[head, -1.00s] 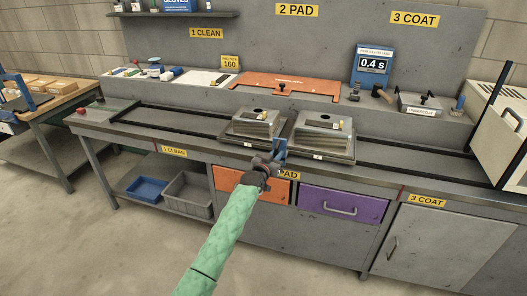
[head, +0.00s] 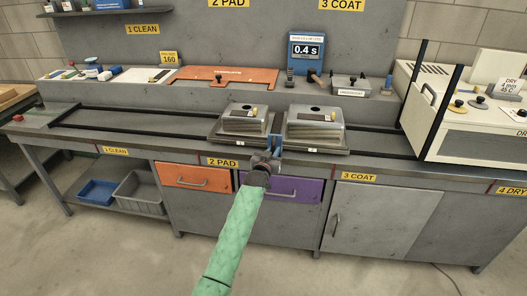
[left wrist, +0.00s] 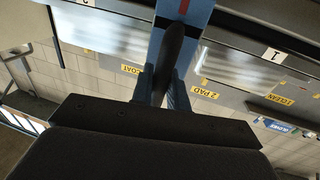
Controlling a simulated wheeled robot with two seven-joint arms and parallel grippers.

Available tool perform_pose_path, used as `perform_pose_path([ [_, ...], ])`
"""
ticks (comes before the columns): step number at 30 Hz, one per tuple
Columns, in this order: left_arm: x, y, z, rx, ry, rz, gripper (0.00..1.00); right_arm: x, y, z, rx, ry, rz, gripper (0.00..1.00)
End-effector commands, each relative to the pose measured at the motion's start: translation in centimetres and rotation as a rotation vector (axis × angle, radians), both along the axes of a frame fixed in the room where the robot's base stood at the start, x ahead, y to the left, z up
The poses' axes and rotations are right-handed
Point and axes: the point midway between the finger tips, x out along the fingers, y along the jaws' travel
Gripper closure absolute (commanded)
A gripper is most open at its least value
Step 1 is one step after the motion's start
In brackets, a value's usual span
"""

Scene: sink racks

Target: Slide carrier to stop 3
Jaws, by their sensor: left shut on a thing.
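The carrier is a pair of dark plates (head: 310,147) on the bench rails, bearing two shiny steel sinks or boxes, a left one (head: 240,126) and a right one (head: 304,130). A blue handle (head: 276,143) stands at its front, between the plates. My left gripper (head: 265,160) is shut on this handle. In the left wrist view the blue handle (left wrist: 159,45) runs up between the fingers, partly hidden by them. The carrier sits between the 2 PAD label (head: 222,162) and the 3 COAT label (head: 359,177) on the bench edge. My right gripper is not in view.
The dark rails (head: 380,147) are clear to the right of the carrier up to a white dryer box (head: 480,130) with a black frame (head: 410,90). An orange pad (head: 222,77) and an undercoat box (head: 350,86) lie on the rear ledge. Drawers and a cabinet (head: 380,217) are below.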

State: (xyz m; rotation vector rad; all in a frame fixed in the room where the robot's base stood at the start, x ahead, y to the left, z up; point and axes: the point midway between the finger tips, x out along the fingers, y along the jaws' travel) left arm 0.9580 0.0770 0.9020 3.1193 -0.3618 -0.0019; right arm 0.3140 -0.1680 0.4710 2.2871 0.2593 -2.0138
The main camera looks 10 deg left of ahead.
Motion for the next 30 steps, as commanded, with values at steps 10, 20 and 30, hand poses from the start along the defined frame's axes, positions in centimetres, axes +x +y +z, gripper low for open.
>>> perform_pose_path([
  [10,-0.1,-3.6,0.0,-0.002,0.0,0.0,1.0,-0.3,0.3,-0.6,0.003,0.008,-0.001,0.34],
  [20,-0.1,-3.9,0.0,-0.001,0.0,0.0,1.0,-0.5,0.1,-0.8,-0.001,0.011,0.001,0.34],
  [30,-0.1,-3.9,0.0,-0.001,0.0,0.0,0.66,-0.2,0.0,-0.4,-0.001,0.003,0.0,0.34],
])
